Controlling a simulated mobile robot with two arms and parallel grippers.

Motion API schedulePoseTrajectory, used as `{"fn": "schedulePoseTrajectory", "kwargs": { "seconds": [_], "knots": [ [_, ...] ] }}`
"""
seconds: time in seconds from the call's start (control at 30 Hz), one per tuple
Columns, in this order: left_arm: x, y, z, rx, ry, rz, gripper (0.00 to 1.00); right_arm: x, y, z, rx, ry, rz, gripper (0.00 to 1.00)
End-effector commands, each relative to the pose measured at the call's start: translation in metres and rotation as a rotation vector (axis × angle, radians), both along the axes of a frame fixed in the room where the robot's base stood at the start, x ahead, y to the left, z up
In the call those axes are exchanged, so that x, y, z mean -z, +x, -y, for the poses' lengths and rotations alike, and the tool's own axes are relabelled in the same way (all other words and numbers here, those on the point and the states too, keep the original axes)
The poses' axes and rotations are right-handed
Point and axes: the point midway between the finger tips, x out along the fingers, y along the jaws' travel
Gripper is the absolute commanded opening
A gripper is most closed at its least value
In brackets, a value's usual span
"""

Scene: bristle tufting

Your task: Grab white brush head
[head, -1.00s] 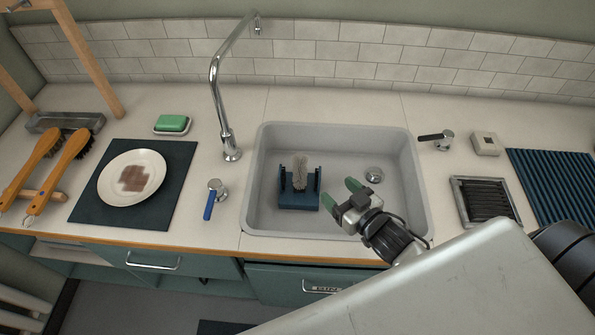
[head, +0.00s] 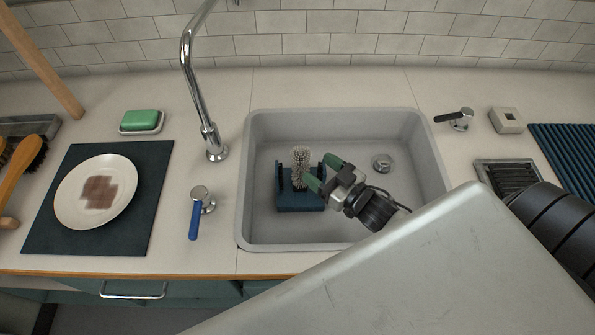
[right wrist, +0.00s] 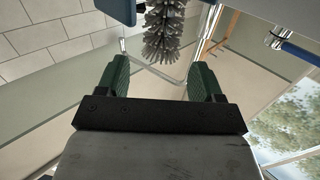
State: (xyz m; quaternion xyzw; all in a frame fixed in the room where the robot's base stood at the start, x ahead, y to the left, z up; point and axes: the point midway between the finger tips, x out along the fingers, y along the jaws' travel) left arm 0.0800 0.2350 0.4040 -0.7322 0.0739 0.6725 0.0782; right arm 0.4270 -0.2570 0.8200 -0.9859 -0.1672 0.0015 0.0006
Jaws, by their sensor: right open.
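The white brush head (head: 300,168), a pale bristly cylinder, stands upright in a blue holder (head: 298,202) inside the sink. In the right wrist view the brush head (right wrist: 164,30) shows as grey bristles beyond the fingers, roughly between them. My right gripper (head: 323,172) has green fingertips and is open, just right of the brush head and by the holder's right post. In the right wrist view its two fingers (right wrist: 160,80) are apart with nothing between their tips. My left gripper is not in view.
The sink (head: 405,225) has a drain (head: 381,163) right of the holder. A tap (head: 205,110) rises behind its left side. A blue-handled valve (head: 196,215), a plate (head: 96,192) on a dark mat and green soap (head: 140,119) lie left. A grate (head: 508,176) lies right.

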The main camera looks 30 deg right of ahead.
Motion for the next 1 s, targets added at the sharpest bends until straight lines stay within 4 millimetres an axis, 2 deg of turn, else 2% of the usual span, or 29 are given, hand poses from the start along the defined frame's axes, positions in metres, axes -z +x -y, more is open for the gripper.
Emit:
{"fn": "schedulePoseTrajectory", "kwargs": {
  "seconds": [0.47,0.77,1.0],
  "knots": [
    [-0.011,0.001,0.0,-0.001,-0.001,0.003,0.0,0.001,0.058,-0.021,0.001,0.001,0.002,0.67],
    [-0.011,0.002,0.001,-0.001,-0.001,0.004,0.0,0.002,0.063,-0.023,0.001,-0.001,-0.001,0.67],
    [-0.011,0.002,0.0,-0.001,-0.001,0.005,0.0,0.002,0.063,-0.023,0.001,-0.001,0.0,0.32]
  ]
}}
